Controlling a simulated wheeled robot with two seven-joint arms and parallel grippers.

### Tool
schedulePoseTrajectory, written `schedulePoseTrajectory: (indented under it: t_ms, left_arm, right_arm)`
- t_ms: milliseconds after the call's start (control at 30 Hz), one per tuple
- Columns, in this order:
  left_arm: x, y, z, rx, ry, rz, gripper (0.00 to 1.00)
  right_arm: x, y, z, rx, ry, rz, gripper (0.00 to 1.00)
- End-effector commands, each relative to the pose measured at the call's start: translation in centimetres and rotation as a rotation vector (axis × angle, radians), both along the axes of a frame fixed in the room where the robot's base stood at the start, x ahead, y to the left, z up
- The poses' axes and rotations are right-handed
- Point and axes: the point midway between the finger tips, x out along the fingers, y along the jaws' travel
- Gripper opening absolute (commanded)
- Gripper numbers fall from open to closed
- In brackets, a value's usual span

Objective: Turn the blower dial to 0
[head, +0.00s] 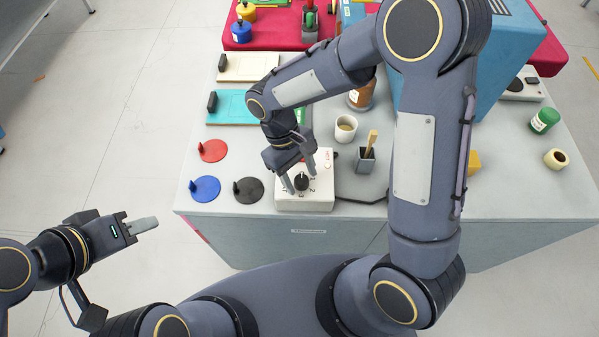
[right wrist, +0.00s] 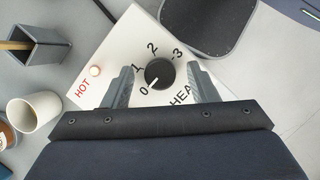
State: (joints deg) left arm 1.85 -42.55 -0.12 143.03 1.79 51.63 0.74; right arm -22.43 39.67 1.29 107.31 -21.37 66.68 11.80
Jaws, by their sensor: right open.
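The black dial (head: 302,181) sits on top of a white control box (head: 318,202) near the table's front edge. In the right wrist view, the dial (right wrist: 159,73) has a white mark that appears to point lower left, towards the 0. The numbers 0 to 3 run around it, and lettering beginning "HEA" is partly hidden by a finger. My right gripper (head: 300,177) is open above the box, with its fingers on either side of the dial and gaps visible between. My left gripper (head: 142,226) is off the table at the left, seen edge-on, away from the box.
A small light (right wrist: 95,71) beside red "HOT" lettering is on the box. A white cup (head: 346,128) and a grey holder with a wooden handle (head: 365,160) stand nearby. Red (head: 213,150), blue (head: 205,188) and black (head: 249,190) discs lie left of the box.

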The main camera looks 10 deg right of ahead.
Motion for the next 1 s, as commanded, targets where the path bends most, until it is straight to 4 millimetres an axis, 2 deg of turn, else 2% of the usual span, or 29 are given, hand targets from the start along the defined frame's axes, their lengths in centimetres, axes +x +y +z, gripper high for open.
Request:
schedulePoseTrajectory:
  t_ms: [233,500,633,1000]
  left_arm:
    - [0.0,0.0,-0.1,0.000,0.000,0.000,0.36]
    - [0.0,0.0,-0.5,0.000,0.000,0.000,0.36]
    - [0.0,0.0,-0.6,0.000,0.000,0.000,0.36]
    - [0.0,0.0,-0.6,0.000,0.000,0.000,0.36]
  right_arm:
    - [0.5,0.3,1.0,0.001,-0.004,-0.002,0.53]
    - [1.9,1.1,5.1,0.003,-0.004,0.000,0.53]
    - [2.4,1.4,6.6,0.001,-0.002,-0.001,0.53]
    - [2.6,1.5,7.2,0.000,0.000,0.000,0.53]
